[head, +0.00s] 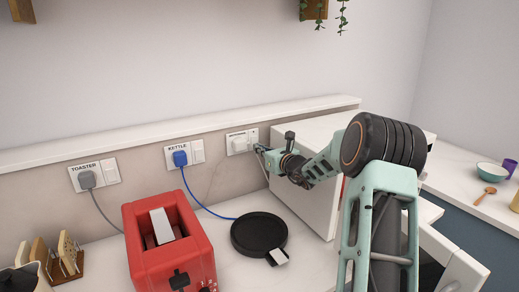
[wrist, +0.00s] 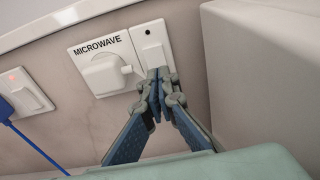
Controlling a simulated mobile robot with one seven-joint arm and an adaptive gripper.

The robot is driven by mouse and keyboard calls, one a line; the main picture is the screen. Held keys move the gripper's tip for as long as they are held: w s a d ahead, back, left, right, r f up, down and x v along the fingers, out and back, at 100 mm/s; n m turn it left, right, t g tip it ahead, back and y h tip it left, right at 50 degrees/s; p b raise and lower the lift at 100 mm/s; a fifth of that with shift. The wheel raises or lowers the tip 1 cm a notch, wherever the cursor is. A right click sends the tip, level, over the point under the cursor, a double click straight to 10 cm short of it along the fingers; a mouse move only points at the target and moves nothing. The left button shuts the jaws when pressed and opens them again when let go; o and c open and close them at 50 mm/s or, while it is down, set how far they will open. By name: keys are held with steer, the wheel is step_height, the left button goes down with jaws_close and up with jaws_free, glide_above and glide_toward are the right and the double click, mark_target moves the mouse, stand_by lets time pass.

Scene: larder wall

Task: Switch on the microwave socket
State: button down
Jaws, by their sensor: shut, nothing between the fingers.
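The microwave socket (head: 238,143) is on the back wall, right of the kettle socket. In the wrist view its plate, labelled MICROWAVE, holds a white plug (wrist: 104,74). The white rocker switch (wrist: 153,53) is on the adjoining plate to the right, with a dark, unlit dot above it. My gripper (wrist: 159,78) is shut and empty. Its fingertips overlap the lower part of the switch plate; I cannot tell whether they touch it. In the head view my gripper (head: 261,150) is just right of the socket.
A white box-shaped appliance (head: 312,160) stands close to the right of the gripper. The toaster socket (head: 95,176), red toaster (head: 168,245) and black kettle base (head: 258,232) are further left and in front.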

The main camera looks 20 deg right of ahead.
steer(key=shift+f+b, duration=0.1)
steer(key=shift+b, duration=0.25)
steer(key=t+b, duration=0.1)
steer(key=b, duration=0.5)
steer(key=shift+w+a+f, duration=0.1)
steer(key=shift+w+f, duration=0.3)
steer(key=shift+r+t+b, duration=0.1)
steer(key=shift+t+b, duration=0.2)
steer(key=shift+b, duration=0.15)
steer(key=shift+r, duration=0.2)
